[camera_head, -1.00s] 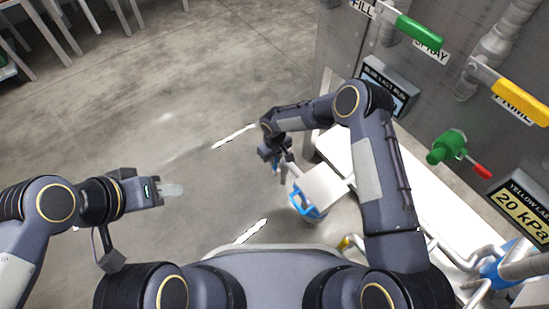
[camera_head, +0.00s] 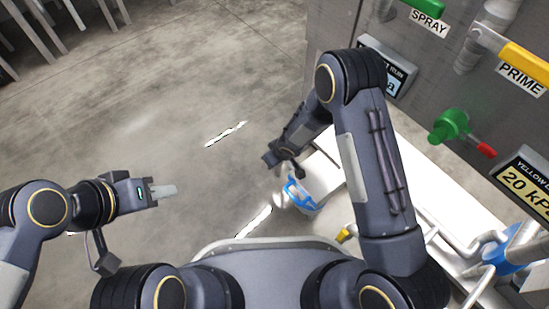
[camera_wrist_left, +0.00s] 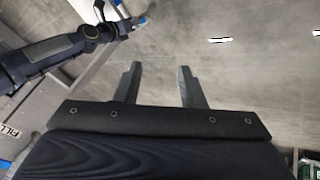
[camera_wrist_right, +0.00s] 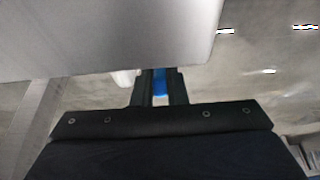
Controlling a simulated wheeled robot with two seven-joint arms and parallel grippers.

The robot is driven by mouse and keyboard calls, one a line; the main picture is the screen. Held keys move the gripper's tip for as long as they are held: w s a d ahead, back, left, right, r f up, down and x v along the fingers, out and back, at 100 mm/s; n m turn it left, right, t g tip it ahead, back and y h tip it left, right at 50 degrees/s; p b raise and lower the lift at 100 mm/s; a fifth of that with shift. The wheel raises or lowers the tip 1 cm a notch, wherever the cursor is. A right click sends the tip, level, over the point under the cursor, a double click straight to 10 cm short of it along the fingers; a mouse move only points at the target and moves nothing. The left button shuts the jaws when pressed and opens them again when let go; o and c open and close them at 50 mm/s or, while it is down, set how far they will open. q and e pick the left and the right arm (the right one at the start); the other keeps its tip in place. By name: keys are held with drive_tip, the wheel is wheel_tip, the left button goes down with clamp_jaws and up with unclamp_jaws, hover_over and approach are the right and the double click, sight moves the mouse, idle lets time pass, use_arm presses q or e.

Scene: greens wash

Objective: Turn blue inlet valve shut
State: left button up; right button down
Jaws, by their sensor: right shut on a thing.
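A blue looped handle (camera_head: 300,196) shows beside a white panel at the middle right of the head view; I cannot tell for sure that it is the inlet valve's. In the right wrist view, a blue part (camera_wrist_right: 161,82) lies between the fingers of my right gripper (camera_wrist_right: 161,80), which is shut on it. A grey panel hides much of the surroundings there. In the head view my right wrist is just above the blue handle, and its fingers are hard to make out. My left gripper (camera_head: 163,191) is empty over the floor; its fingers (camera_wrist_left: 159,68) are apart.
A grey machine wall at the right carries a green handle (camera_head: 426,10), a yellow handle (camera_head: 525,62), a green valve with a red tip (camera_head: 449,127) and a yellow display (camera_head: 527,187). White pipes and a blue fitting (camera_head: 503,258) are low at the right.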

use_arm(q)
drive_tip(key=shift+c, duration=0.3)
drive_tip(key=shift+w, duration=0.25)
drive_tip(key=c, duration=0.5)
drive_tip(key=w+m+g+h, duration=0.1)
drive_tip(key=w, duration=0.2)
drive_tip(key=w+d+f+m+g+h, duration=0.1)
drive_tip(key=w, duration=0.2)
drive_tip(key=w+d+f+g+h, duration=0.1)
drive_tip(key=w, duration=0.3)
drive_tip(key=shift+w+d+m+g, duration=0.1)
drive_tip(key=shift+d+m+g, duration=0.05)
drive_tip(key=shift+m+g, duration=0.2)
clamp_jaws()
drive_tip(key=w+d+f+h, duration=0.3)
drive_tip(key=w+f+h, duration=0.4)
drive_tip(key=w+f, duration=0.85)
wheel_tip(320, 180, down, 14)
drive_tip(key=w+d+n+t+h, duration=0.2)
drive_tip(key=t, duration=0.3)
drive_tip(key=d+f, duration=0.3)
drive_tip(key=d, duration=0.8)
drive_tip(key=shift+w+d, duration=0.2)
drive_tip(key=shift+d, duration=0.05)
